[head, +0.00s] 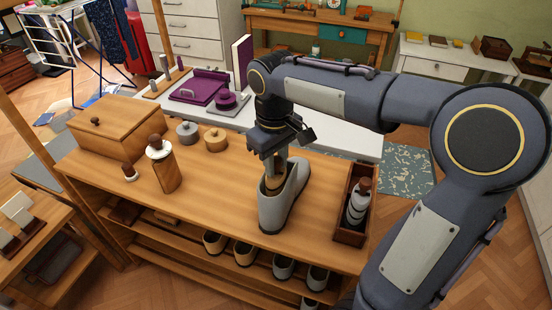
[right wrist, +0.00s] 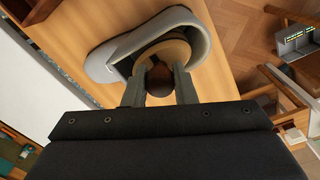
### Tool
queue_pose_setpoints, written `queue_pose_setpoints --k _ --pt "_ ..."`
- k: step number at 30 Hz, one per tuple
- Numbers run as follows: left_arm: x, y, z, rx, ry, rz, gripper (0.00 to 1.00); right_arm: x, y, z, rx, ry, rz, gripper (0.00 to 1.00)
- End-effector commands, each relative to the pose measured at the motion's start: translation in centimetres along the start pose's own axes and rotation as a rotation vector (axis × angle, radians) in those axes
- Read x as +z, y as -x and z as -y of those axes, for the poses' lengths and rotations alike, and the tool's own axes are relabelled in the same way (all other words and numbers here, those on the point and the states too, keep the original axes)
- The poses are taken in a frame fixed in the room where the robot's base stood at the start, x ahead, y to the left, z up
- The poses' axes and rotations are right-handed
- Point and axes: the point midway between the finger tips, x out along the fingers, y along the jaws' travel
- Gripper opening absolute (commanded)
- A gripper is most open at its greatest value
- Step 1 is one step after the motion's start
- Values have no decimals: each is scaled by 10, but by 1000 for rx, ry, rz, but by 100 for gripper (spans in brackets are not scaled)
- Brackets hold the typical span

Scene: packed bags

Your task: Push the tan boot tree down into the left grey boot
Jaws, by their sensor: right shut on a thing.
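The grey boot (head: 290,200) stands upright on the wooden bench top, and its open top shows in the right wrist view (right wrist: 104,62). The tan boot tree (head: 274,184) is in the boot's opening, its upper part showing above the front of the rim; how deep its lower end sits is hidden. In the right wrist view the tree's tan body (right wrist: 178,48) lies inside the grey rim. Its dark round knob is between the fingers of my right gripper (head: 277,158), which is shut on it from above. My left gripper is not in view.
A dark wooden box (head: 341,236) holding a grey piece with a brown knob (head: 358,204) stands just right of the boot. Shoes sit on the shelf below.

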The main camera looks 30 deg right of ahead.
Motion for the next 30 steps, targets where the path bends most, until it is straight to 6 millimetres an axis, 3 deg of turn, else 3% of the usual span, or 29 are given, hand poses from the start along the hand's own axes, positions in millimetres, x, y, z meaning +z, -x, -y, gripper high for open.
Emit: queue_pose_setpoints --k 15,16,21,30 --pt "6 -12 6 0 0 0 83 0 -21 0 0 0 1 0" --pt "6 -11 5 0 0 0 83 0 -20 0 0 0 1 28" --pt "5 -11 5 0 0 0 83 0 -19 0 0 0 1 50" --pt "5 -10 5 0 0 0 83 0 -17 0 0 0 0 50"
